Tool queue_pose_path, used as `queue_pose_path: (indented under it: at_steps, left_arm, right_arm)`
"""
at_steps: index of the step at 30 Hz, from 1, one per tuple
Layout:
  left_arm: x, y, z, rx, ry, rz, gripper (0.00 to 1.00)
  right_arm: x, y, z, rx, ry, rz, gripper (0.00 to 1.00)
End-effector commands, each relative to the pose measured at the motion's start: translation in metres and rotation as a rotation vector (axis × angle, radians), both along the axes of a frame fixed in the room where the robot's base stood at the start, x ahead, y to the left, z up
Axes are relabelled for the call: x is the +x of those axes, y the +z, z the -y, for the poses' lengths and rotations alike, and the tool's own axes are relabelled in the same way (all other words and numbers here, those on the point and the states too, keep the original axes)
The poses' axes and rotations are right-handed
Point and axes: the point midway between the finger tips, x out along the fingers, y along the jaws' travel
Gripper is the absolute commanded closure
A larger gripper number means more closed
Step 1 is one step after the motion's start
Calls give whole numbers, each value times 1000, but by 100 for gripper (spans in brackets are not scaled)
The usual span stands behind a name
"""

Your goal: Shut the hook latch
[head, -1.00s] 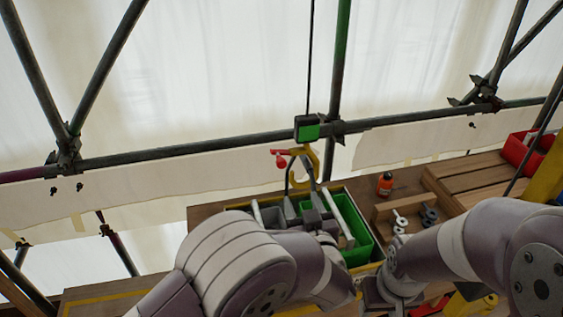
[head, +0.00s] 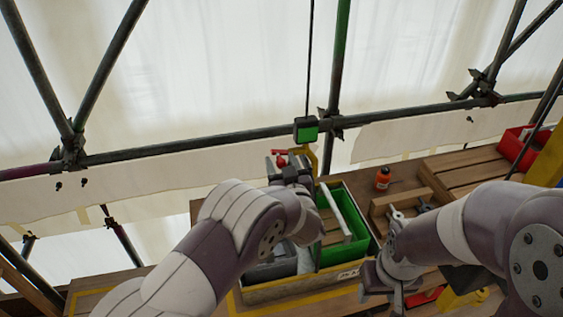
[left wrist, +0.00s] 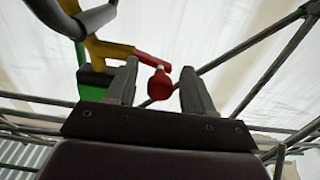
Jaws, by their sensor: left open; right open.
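A yellow hook (head: 313,154) hangs below a black and green block (head: 306,129). Its red latch, with a round red knob (head: 281,161), sticks out to the left of the hook. In the left wrist view the red latch (left wrist: 152,60) runs right from the yellow hook (left wrist: 108,47), and the red knob (left wrist: 159,84) sits between my fingers. My left gripper (head: 284,170) is open at the latch; its fingers (left wrist: 158,68) stand either side of the knob, contact unclear. My right gripper (head: 385,287) is open, low at the bench's front; its fingertips are hard to make out.
A crate with a green bin (head: 347,220) and a grey bin (head: 272,266) stands below the hook. An orange bottle (head: 383,179) and a wooden tray (head: 433,190) are to its right. Scaffold tubes (head: 210,145) run behind. A red bin (head: 520,146) is far right.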

Motion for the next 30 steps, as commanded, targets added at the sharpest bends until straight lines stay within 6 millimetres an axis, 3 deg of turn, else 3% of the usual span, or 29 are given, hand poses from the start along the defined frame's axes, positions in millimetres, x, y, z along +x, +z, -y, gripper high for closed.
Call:
queue_pose_path:
  at_steps: [1, 6, 17, 23, 30]
  left_arm:
    - [0, 0, 0, 0, 0, 0, 48]
    - [0, 0, 0, 0, 0, 0, 100]
    - [-1, -5, 0, -42, 0, 12, 100]
    - [-1, -14, 0, -156, 0, 43, 100]
    - [0, -24, 0, -366, -1, 101, 100]
  right_arm:
    - [0, 0, 0, 0, 0, 0, 50]
    - [0, 0, 0, 0, 0, 0, 50]
    - [0, -13, 0, 0, 0, 0, 50]
    - [0, -41, 0, 0, 0, 0, 50]
    - [0, -87, 0, 0, 0, 0, 50]
